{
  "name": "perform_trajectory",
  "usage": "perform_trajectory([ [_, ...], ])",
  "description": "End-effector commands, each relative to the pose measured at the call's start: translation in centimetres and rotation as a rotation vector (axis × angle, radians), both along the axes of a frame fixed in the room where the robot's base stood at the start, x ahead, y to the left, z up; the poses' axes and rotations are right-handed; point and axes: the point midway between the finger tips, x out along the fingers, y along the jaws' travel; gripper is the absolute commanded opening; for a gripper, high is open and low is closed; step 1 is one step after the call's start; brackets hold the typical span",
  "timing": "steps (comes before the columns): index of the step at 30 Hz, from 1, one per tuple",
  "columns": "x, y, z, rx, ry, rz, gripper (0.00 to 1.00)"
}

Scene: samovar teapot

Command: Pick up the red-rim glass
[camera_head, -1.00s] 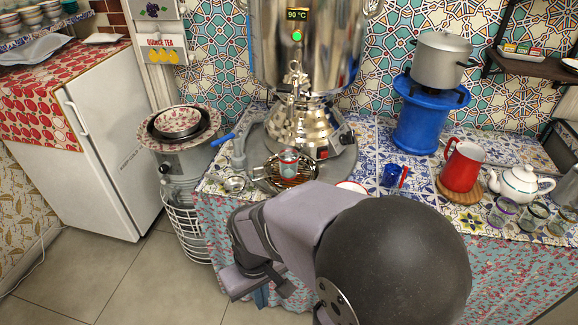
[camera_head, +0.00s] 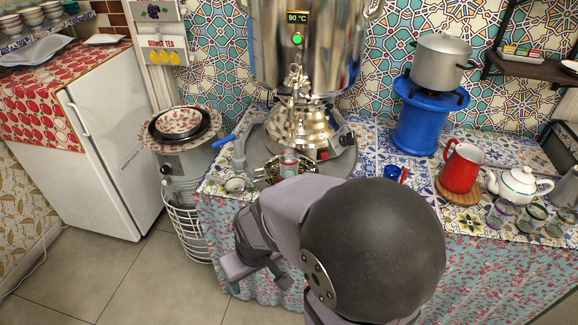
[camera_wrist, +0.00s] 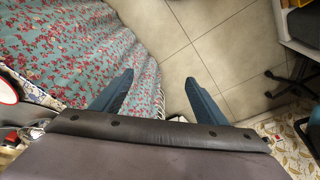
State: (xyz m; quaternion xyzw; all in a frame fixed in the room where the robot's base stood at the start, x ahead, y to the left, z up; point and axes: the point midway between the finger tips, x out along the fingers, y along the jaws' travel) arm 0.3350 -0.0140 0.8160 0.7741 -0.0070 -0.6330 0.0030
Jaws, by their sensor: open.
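A small clear glass with a reddish rim (camera_head: 289,158) stands upright on the drip grate below the samovar's tap in the head view. Its lower part is partly hidden by my arm. My gripper (camera_wrist: 159,78) is open and empty in the wrist view, its two blue fingers well apart over the floor beside the hanging tablecloth. In the head view my gripper hangs in front of the table, below and left of the glass, and its fingers are mostly hidden. The glass is not seen in the wrist view.
The samovar (camera_head: 305,60) stands behind the glass. A red jug (camera_head: 461,168), a white teapot (camera_head: 519,184) and several glasses (camera_head: 502,212) stand at the right. A blue cup (camera_head: 392,172) is nearer. A red-rimmed saucer (camera_wrist: 6,91) lies at the wrist view's left edge.

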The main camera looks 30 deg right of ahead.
Motion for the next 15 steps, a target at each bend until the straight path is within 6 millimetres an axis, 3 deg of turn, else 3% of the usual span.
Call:
perform_trajectory([
  [1,1.6,-0.6,0.7,-0.006,-0.058,-0.005,0.67],
  [5,7.1,-2.1,-0.9,-0.014,-0.252,-0.035,0.67],
  [9,12.5,-5.1,-0.8,-0.068,-0.471,-0.084,0.67],
  [15,17.5,-11.1,0.8,-0.22,-0.741,-0.166,0.67],
])
